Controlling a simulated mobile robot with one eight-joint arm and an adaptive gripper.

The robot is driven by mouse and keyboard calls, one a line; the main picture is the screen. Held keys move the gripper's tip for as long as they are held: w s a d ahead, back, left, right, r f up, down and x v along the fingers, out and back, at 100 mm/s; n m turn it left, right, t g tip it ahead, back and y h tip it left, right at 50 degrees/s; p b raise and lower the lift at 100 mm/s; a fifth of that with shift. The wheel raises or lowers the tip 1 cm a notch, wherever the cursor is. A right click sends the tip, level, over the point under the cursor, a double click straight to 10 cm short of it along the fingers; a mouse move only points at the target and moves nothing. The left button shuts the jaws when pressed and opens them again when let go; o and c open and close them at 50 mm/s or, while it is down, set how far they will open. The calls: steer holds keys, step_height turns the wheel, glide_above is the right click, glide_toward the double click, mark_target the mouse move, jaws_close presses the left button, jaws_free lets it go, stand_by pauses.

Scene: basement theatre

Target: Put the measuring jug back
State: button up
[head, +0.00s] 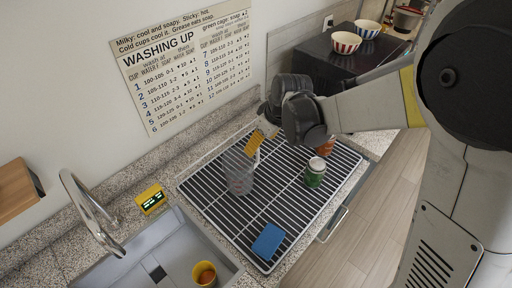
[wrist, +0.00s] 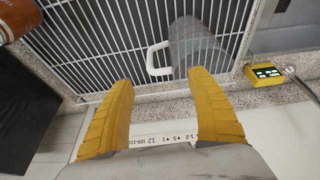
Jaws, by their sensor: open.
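The clear measuring jug (head: 240,178) stands on the wire drying rack (head: 215,210), toward its left side. In the wrist view, the jug (wrist: 195,48) is beyond my fingertips, with its white handle (wrist: 152,60) between them in the picture. My gripper (head: 254,144) is above the back of the rack, just above and behind the jug. In the wrist view, my gripper (wrist: 160,79) has its two yellow fingers wide apart and nothing between them. I cannot tell how far the handle is from the fingertips.
A green can (head: 315,173) and an orange item (head: 326,147) stand right of the jug. A washing-up sign (head: 185,65) hangs behind.

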steer(key=s+d+r+m+t+h, duration=0.15)
steer(key=s+d+r+m, duration=0.25)
steer(key=s+d+r, duration=0.55)
steer(key=s+d+r+m+t+h, duration=0.1)
steer(key=s+d+r+m+t, duration=0.1)
steer(key=s+d+m, duration=0.3)
steer(key=s+d+r, duration=0.1)
steer(key=s+d, duration=0.3)
steer(key=s, duration=0.1)
steer(key=shift+s+d+r+m+t, duration=0.15)
steer(key=shift+s+r+m+t, duration=0.1)
steer(key=shift+m+t, duration=0.15)
steer(key=shift+h, duration=0.25)
step_height(320, 180, down, 14)
steer(key=b, duration=1.3)
steer(key=shift+r, duration=0.1)
